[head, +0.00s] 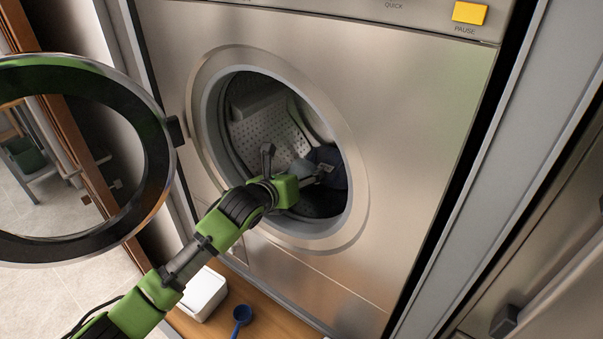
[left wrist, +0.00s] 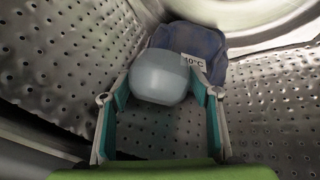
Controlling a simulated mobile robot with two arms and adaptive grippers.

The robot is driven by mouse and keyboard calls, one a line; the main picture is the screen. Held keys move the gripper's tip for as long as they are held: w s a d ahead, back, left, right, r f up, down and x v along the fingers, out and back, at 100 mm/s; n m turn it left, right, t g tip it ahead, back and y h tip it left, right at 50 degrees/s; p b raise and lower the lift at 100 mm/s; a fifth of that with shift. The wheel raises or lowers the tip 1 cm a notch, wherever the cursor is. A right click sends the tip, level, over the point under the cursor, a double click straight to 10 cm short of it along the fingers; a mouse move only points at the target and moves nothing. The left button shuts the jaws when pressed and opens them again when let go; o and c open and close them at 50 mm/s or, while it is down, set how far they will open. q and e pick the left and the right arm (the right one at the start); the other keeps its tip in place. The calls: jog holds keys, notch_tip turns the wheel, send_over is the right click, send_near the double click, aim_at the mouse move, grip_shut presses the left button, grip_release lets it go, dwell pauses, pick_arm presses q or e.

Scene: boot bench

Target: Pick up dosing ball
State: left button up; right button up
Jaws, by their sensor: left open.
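The dosing ball (left wrist: 158,78) is a rounded, pale blue-grey piece inside the washing machine drum. In the left wrist view it sits between the two fingertips of my left gripper (left wrist: 160,94), with the fingers spread on either side of it. I cannot tell whether the fingers touch it. In the head view my left gripper (head: 318,173) reaches through the round door opening into the drum, and the ball is hard to make out there. My right gripper is in neither view.
A dark blue item (left wrist: 205,47) with a white temperature tag lies right behind the ball. The perforated drum (left wrist: 50,60) surrounds them. The round door (head: 150,105) stands open at left. A white box (head: 203,294) and a blue scoop (head: 242,314) are on the wooden surface below.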

pick_arm(q)
jog(key=shift+c, duration=0.5)
jog(key=c, duration=0.7)
jog(key=shift+o, duration=0.2)
jog(key=shift+r, duration=0.15)
